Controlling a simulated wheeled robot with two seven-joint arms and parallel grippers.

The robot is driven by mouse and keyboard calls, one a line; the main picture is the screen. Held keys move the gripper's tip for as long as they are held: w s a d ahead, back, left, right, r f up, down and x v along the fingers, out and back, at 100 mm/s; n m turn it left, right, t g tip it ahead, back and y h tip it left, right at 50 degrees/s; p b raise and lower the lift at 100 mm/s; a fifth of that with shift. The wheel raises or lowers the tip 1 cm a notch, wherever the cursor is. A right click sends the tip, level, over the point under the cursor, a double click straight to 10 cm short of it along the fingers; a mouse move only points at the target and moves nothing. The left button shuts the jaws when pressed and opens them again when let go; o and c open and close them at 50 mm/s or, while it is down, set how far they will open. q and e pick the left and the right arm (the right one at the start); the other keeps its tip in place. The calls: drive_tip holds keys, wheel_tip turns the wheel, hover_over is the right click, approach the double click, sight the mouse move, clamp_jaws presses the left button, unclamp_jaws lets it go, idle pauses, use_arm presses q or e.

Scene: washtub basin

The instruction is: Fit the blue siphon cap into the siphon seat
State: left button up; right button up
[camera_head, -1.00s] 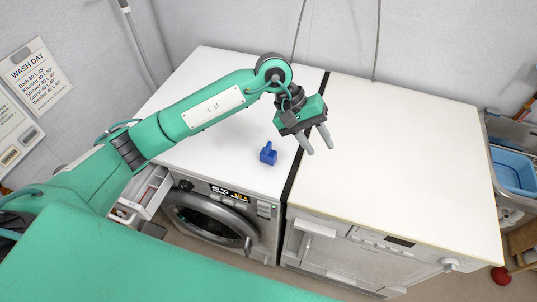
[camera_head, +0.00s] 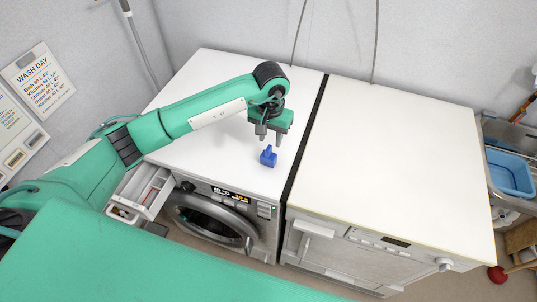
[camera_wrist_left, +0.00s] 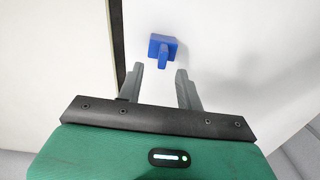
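The blue siphon cap (camera_head: 268,156) stands on the white top of the washing machine, near its front edge, with a tab sticking up. It also shows in the left wrist view (camera_wrist_left: 163,48), just beyond the fingertips. My left gripper (camera_head: 270,139) points down above and slightly behind the cap. Its fingers (camera_wrist_left: 159,70) are apart with nothing between them, and they do not appear to touch the cap. The siphon seat is likely in the pulled-out detergent drawer (camera_head: 147,190) at the washer's front left; I cannot make it out clearly. My right gripper is not in view.
The washing machine (camera_head: 225,165) stands beside a second white-topped appliance (camera_head: 385,160), with a dark gap between them. A blue basin (camera_head: 510,172) sits in a sink at the far right. Both white tops are otherwise clear.

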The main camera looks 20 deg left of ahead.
sight(268, 148)
use_arm(q)
drive_tip(key=shift+s+f+p, duration=0.1)
drive_tip(key=shift+f+p, duration=0.5)
drive_tip(key=shift+f, duration=0.05)
wheel_tip(268, 148, down, 3)
drive_tip(key=shift+s+a+p, duration=0.1)
drive_tip(key=shift+a+p, duration=0.05)
drive_tip(key=shift+p, duration=0.8)
drive_tip(key=shift+f, duration=0.65)
drive_tip(key=shift+c, duration=0.5)
clamp_jaws()
